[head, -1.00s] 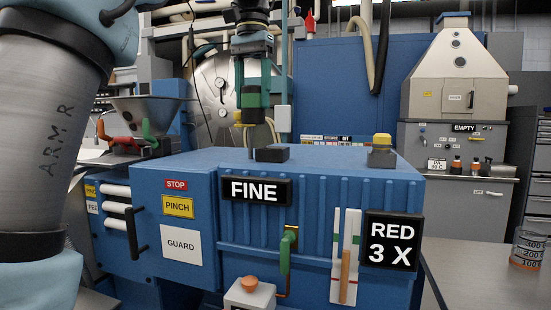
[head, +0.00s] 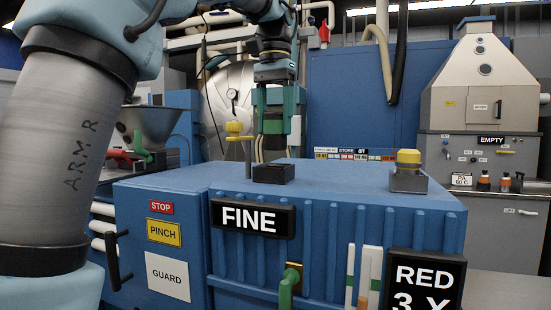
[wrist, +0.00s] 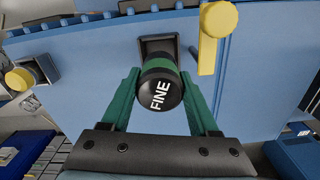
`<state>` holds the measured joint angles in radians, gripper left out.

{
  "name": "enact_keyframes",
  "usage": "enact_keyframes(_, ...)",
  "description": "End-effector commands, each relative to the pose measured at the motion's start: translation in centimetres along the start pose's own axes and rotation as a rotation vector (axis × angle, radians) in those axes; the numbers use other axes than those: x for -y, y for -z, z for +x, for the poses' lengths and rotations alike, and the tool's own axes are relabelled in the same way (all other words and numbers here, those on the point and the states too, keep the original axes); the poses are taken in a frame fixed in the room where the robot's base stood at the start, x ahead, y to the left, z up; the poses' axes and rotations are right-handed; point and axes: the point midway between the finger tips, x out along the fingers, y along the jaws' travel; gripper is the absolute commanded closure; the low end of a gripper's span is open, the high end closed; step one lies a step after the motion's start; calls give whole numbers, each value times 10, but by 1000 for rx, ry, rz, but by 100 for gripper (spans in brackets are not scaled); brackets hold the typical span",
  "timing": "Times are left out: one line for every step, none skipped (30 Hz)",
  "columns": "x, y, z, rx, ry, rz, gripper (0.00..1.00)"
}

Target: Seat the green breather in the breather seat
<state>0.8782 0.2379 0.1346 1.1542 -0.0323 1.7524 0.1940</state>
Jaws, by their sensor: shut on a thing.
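The green breather (wrist: 157,67) has a black domed cap marked FINE, turned toward the wrist camera. My gripper (wrist: 160,84) is shut on it, with a green finger on each side. In the head view my gripper (head: 274,122) points down over the breather seat. The breather seat (head: 273,174) is a black square block on top of the blue cabinet, above the FINE sign. In the wrist view the seat (wrist: 148,46) shows behind the breather, which covers part of it. The breather's lower end is hidden, so I cannot tell whether it touches the seat.
A yellow-topped lever on a post (head: 234,128) stands close beside the seat, left in the head view and right in the wrist view (wrist: 215,28). A yellow-capped fitting in a dark block (head: 408,170) sits at the right of the blue cabinet top (head: 340,180). Between them the top is clear.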

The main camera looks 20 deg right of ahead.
Motion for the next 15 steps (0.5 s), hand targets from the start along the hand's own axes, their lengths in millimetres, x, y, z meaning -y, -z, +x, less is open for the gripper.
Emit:
enact_keyframes(0, -1, 7, 1, 0, 1, 100)
enact_keyframes(0, -1, 10, 1, 0, 1, 100)
enact_keyframes(0, -1, 13, 0, 0, 0, 100)
enact_keyframes(0, -1, 16, 1, 0, 0, 100)
enact_keyframes(0, 0, 18, 0, 0, 0, 100)
enact_keyframes(0, 0, 22, 0, 0, 0, 100)
enact_keyframes(0, -1, 26, 2, 0, 0, 100)
enact_keyframes(0, -1, 30, 1, 0, 0, 100)
enact_keyframes(0, -1, 36, 3, 0, 0, 100)
enact_keyframes(0, -1, 41, 2, 0, -1, 100)
enact_keyframes(0, -1, 45, 2, 0, -1, 100)
enact_keyframes(0, -1, 50, 1, 0, -1, 100)
enact_keyframes(0, -1, 53, 0, 0, -1, 100)
enact_keyframes(0, -1, 55, 0, 0, -1, 100)
enact_keyframes(0, -1, 58, -1, 0, 0, 100)
